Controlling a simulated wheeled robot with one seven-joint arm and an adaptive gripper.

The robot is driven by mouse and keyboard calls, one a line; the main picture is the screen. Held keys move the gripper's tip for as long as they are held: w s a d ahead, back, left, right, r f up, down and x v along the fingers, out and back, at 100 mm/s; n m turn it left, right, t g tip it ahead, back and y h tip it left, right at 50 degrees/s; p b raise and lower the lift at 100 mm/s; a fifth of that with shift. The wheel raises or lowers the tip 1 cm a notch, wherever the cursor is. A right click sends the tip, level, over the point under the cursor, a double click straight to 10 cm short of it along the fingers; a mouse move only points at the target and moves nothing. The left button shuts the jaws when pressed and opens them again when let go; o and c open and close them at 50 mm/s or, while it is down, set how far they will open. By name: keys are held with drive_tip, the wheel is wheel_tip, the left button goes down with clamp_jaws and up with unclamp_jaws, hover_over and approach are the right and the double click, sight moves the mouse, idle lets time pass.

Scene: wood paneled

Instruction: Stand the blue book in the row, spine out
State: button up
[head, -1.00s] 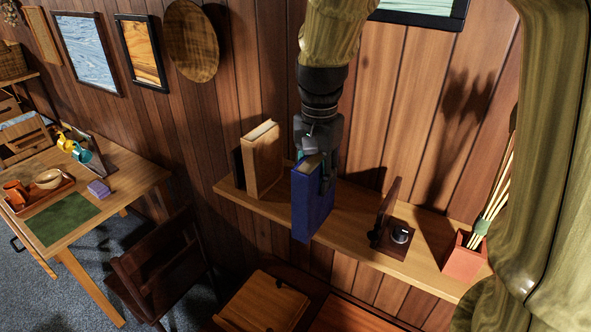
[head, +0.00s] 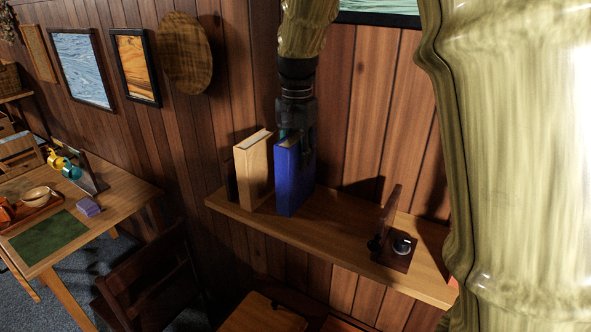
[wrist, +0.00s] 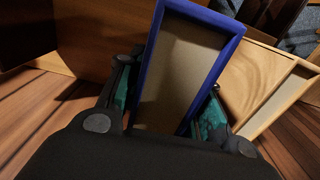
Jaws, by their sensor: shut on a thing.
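The blue book (head: 292,180) stands upright at the shelf, its blue spine facing outward from the wall. My gripper (head: 296,135) is shut on its upper part from above. In the wrist view the blue book (wrist: 187,65) lies between the two finger pads, with its page edge toward the camera. A tan book (head: 254,172) stands upright just left of it, with a narrow gap at most; it also shows in the wrist view (wrist: 268,85). Whether the blue book's bottom touches the shelf (head: 335,229) is hard to tell.
A dark bookend (head: 388,220) with a round knob stands on the shelf to the right, with bare shelf between it and the blue book. A dark upright piece (head: 230,180) stands left of the tan book. A chair (head: 150,270) and desk (head: 120,190) are below left.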

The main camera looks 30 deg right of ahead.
sight(297, 136)
drive_tip(key=shift+f+b, duration=1.75)
drive_tip(key=shift+b, duration=0.05)
drive_tip(key=shift+f, duration=0.1)
drive_tip(key=o, duration=1.2)
drive_tip(key=shift+o, duration=0.2)
wheel_tip(297, 136, up, 12)
drive_tip(key=b, duration=0.3)
